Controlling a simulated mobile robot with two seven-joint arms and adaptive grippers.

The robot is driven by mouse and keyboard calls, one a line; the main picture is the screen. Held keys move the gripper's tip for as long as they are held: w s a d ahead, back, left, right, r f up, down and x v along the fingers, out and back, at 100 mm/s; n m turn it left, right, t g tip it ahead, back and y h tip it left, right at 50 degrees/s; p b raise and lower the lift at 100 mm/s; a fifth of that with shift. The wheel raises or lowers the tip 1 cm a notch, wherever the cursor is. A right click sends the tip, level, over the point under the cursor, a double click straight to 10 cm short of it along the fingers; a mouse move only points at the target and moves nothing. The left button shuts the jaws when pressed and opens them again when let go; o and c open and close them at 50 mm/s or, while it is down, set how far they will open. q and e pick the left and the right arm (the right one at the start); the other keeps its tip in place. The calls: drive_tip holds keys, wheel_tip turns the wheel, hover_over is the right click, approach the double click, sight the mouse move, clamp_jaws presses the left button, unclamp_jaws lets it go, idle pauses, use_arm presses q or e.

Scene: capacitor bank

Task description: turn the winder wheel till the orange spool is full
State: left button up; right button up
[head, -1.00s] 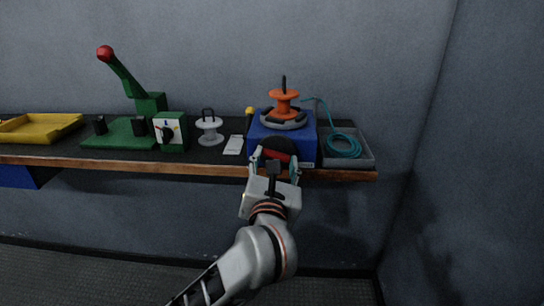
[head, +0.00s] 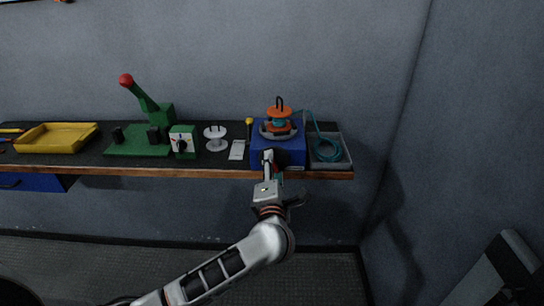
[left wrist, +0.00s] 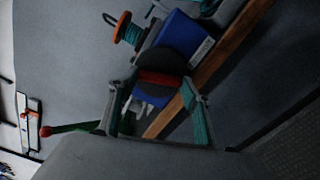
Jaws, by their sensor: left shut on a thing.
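The orange spool (head: 280,112) stands on top of the blue winder (head: 262,157). Teal cord is wound around its middle, and it also shows in the left wrist view (left wrist: 127,31), with the orange flanges clear of the cord. The dark round winder wheel with a red bar across it (left wrist: 160,78) is on the winder's front. My left gripper (head: 271,168) is at the wheel and shut on it, its fingers on both sides of the bar in the left wrist view. In the head view the gripper partly hides the wheel. My right gripper is not in view.
A grey tray (head: 345,163) with a teal cord coil (head: 326,149) sits right of the winder. To the left are a white spool (head: 215,141), a green boxed dial (head: 183,142), a green lever press (head: 140,146) and a yellow tray (head: 58,138).

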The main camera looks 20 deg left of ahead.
use_arm(q)
drive_tip(key=m+p, duration=0.2)
drive_tip(key=shift+p, duration=0.35)
drive_tip(key=shift+m, duration=0.4)
drive_tip(key=shift+f+m+p, duration=0.1)
drive_tip(key=shift+m+p, duration=0.4)
drive_tip(key=shift+p, duration=0.25)
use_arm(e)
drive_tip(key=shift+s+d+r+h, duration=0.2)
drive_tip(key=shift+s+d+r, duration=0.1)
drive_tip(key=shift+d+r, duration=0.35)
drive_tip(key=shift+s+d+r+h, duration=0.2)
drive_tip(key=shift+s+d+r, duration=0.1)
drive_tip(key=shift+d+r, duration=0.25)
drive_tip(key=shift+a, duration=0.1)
use_arm(q)
drive_tip(key=o, duration=1.1)
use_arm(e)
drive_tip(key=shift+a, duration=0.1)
use_arm(q)
drive_tip(key=shift+s, duration=0.1)
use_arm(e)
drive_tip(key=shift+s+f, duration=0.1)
use_arm(q)
drive_tip(key=v, duration=1.2)
